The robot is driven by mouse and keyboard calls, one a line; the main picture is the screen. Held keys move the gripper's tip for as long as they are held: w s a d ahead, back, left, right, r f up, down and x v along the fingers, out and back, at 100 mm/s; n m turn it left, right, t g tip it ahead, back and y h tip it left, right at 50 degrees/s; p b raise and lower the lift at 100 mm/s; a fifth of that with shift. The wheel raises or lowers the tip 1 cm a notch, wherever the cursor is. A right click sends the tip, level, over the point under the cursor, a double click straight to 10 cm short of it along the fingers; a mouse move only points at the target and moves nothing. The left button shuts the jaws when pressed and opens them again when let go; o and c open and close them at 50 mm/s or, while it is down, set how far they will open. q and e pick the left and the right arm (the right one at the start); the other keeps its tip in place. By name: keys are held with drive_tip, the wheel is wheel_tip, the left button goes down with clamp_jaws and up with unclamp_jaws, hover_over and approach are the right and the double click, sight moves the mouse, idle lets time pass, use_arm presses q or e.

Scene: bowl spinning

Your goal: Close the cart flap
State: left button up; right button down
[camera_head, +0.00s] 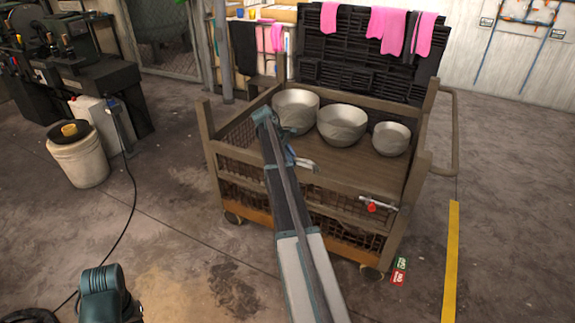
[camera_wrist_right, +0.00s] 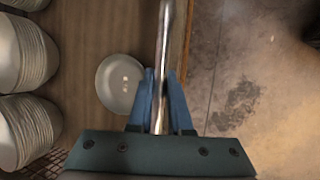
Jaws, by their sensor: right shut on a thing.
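The cart (camera_head: 207,140) stands in the middle of the head view, with its mesh front facing me. The front flap (camera_head: 345,190) looks roughly upright between the corner posts; I cannot tell whether it is fully closed. A metal latch with a red knob (camera_head: 372,206) sits at its right end. My right arm reaches over the front, and my right gripper (camera_head: 290,157) is partly hidden behind it. In the right wrist view, my right gripper (camera_wrist_right: 160,103) is shut on a shiny metal rod (camera_wrist_right: 165,35), between the wooden deck and the floor. My left gripper is not visible.
Pink cloths (camera_head: 388,35) hang behind. A bucket (camera_head: 79,160) and a cable are left. The floor right of the cart is mostly clear.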

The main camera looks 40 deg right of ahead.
drive_tip(key=shift+w+d, duration=0.2)
drive_tip(key=shift+d, duration=0.3)
drive_tip(key=shift+w+d, duration=0.2)
drive_tip(key=shift+d, duration=0.4)
drive_tip(key=c, duration=0.8)
unclamp_jaws()
drive_tip(key=shift+c, duration=0.2)
drive_tip(key=shift+r, duration=0.1)
drive_tip(key=p+v, duration=1.2)
drive_tip(key=v, duration=0.1)
drive_tip(key=shift+w+a+r, duration=0.15)
drive_tip(key=shift+a+r, duration=0.05)
drive_tip(key=shift+a, duration=0.05)
